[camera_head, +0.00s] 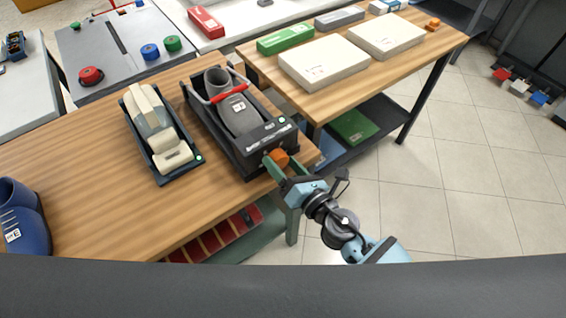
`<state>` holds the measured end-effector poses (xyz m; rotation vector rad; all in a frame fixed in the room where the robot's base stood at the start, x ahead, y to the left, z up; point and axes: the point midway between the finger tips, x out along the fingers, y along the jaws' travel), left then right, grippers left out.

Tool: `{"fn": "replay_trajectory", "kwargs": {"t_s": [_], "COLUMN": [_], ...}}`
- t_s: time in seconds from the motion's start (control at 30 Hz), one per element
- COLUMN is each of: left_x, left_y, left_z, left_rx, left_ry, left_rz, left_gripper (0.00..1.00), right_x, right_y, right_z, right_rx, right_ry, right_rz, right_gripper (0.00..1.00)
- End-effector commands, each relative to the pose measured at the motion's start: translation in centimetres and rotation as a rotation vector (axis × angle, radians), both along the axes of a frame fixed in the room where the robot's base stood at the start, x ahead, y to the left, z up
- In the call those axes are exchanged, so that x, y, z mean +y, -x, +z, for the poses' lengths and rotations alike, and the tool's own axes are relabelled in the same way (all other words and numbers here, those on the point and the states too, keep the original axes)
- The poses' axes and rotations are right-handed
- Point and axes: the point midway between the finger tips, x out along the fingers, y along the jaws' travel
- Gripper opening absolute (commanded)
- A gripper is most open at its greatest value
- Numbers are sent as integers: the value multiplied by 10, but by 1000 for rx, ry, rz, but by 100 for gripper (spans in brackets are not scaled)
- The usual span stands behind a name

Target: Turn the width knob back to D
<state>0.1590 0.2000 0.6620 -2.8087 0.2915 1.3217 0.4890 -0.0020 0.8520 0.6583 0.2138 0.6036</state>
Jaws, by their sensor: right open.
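A dark stretching machine (222,128) with a grey shoe-like form, a grey ring and a red handle sits on the wooden table. An orange knob (280,157), apparently the width knob, is on its near right end. My right gripper (283,162) is open at the knob, with a green finger along the knob's left side. The other finger is hard to make out, and I cannot tell whether either finger touches the knob. The knob's markings are too small to read. My left gripper is not in view.
A second machine with a beige form (158,130) stands to the left. A blue boot (20,220) is at the left table edge. A second table (440,45) behind holds flat white boxes (325,61) and a green box (285,37).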

Motion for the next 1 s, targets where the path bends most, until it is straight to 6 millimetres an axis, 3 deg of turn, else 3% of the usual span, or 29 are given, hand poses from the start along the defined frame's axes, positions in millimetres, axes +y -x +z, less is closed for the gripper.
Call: {"fn": "replay_trajectory", "kwargs": {"t_s": [0.5, 1.0], "left_x": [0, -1], "left_y": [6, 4], "left_z": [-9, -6], "left_rx": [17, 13], "left_ry": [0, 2], "left_rz": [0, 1], "left_gripper": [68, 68], "right_x": [-41, -44], "right_y": [56, 60], "right_z": [-2, 0], "right_rx": [2, 0], "right_ry": [2, 1], "right_rz": [0, -1], "right_gripper": [68, 68]}}
